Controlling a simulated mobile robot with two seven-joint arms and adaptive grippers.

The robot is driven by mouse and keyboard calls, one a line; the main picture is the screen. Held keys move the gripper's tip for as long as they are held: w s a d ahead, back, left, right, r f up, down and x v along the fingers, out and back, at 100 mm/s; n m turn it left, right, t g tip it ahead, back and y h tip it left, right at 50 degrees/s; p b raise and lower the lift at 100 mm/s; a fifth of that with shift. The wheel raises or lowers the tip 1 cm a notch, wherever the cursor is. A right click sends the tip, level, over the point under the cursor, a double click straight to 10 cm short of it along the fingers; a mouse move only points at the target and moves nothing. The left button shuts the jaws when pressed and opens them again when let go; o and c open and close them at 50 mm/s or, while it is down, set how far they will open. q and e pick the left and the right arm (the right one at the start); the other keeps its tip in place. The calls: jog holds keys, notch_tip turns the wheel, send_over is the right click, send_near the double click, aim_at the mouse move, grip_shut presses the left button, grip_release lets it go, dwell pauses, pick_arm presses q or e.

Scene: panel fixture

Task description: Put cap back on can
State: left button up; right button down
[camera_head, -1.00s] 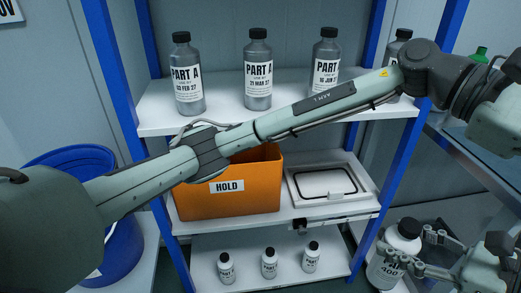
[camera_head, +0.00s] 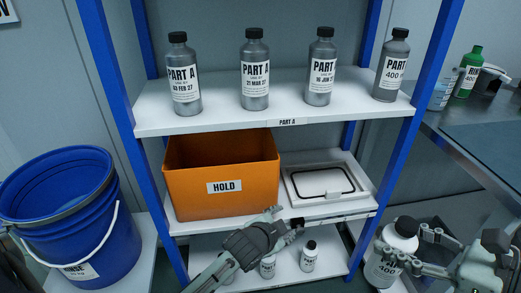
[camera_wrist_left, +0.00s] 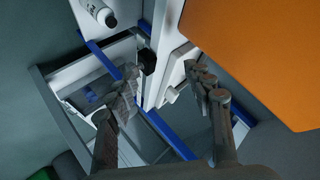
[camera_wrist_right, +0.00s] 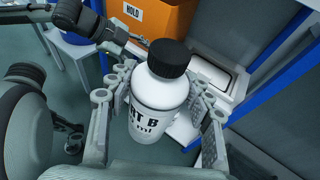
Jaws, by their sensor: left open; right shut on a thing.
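My right gripper (camera_head: 420,250) is shut around the body of a white can (camera_head: 384,267), held upright right of the shelf rack. In the right wrist view the can (camera_wrist_right: 160,100) reads "…RT B" and "ml", and a black cap (camera_wrist_right: 169,57) sits on its top. Whether the cap is fully seated cannot be told. My left gripper (camera_head: 286,221) is open and empty in front of the middle shelf's front edge. In the left wrist view its fingers (camera_wrist_left: 163,88) are apart, with a small black round thing (camera_wrist_left: 147,61) at the shelf edge beyond them.
Grey Part A bottles (camera_head: 255,75) stand on the top shelf (camera_head: 225,116). The middle shelf holds an orange HOLD bin (camera_head: 222,170) and a pale framed tray (camera_head: 322,183). Small white bottles (camera_head: 309,257) stand below. A blue bucket (camera_head: 70,210) is left; a bench (camera_head: 490,130) is right.

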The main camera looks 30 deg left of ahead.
pick_arm(q)
jog(key=s+a+f+n+g, duration=0.3)
jog(key=s+f, duration=0.4)
jog(key=s, duration=0.3)
jog(key=s+a+f+n+g+y, duration=0.1)
jog(key=s+a+f+n+g, duration=0.3)
jog(key=s+f, duration=0.3)
jog(key=s, duration=0.4)
jog(key=shift+s+g, duration=0.3)
jog(key=shift+g, duration=0.1)
